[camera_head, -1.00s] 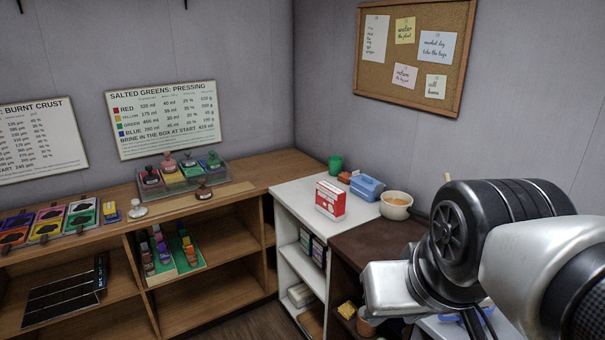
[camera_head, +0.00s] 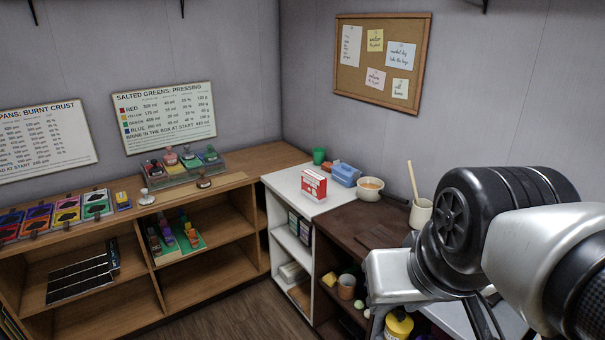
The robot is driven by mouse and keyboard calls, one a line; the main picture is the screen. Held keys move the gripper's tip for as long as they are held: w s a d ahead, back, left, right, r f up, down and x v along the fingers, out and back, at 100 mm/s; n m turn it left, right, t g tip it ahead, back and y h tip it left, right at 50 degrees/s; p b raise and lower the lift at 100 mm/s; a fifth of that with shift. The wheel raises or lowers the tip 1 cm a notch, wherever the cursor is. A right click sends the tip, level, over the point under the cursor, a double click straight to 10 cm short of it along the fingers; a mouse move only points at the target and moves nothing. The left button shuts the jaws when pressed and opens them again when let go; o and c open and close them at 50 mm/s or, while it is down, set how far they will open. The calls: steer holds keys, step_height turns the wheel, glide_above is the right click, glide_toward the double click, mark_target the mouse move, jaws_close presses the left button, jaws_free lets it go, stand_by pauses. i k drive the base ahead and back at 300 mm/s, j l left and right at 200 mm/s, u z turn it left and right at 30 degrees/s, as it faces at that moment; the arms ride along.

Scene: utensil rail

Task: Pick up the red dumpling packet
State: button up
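A red and white packet (camera_head: 314,184) stands upright on the white shelf unit's top (camera_head: 287,182) in the corner. It is small here and its print cannot be read, so I cannot tell if it holds dumplings. My arm fills the right side of the head view, right of the packet and nearer the camera. My gripper's fingers cannot be made out, and nothing is seen held.
Behind the packet are a green cup (camera_head: 319,156) and a blue box (camera_head: 345,175); a cream bowl (camera_head: 369,190) is to its right. A dark brown counter (camera_head: 345,222) adjoins, with a utensil crock (camera_head: 420,213). Floor (camera_head: 262,312) shows clear at lower middle.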

mark_target(314, 185)
steer(key=z, duration=1.45)
steer(key=i+j, duration=0.15)
steer(key=j, duration=0.4)
steer(key=i+j, duration=0.1)
steer(key=j, duration=0.45)
steer(key=i+j, duration=0.15)
steer(key=j, duration=0.4)
steer(key=i+j, duration=0.1)
steer(key=j, duration=0.45)
steer(key=i+j, duration=0.15)
steer(key=j, duration=0.4)
steer(key=i+j, duration=0.1)
steer(key=j, duration=0.45)
steer(key=i+j, duration=0.15)
steer(key=j, duration=0.4)
steer(key=i+j+z, duration=0.1)
steer(key=j, duration=0.45)
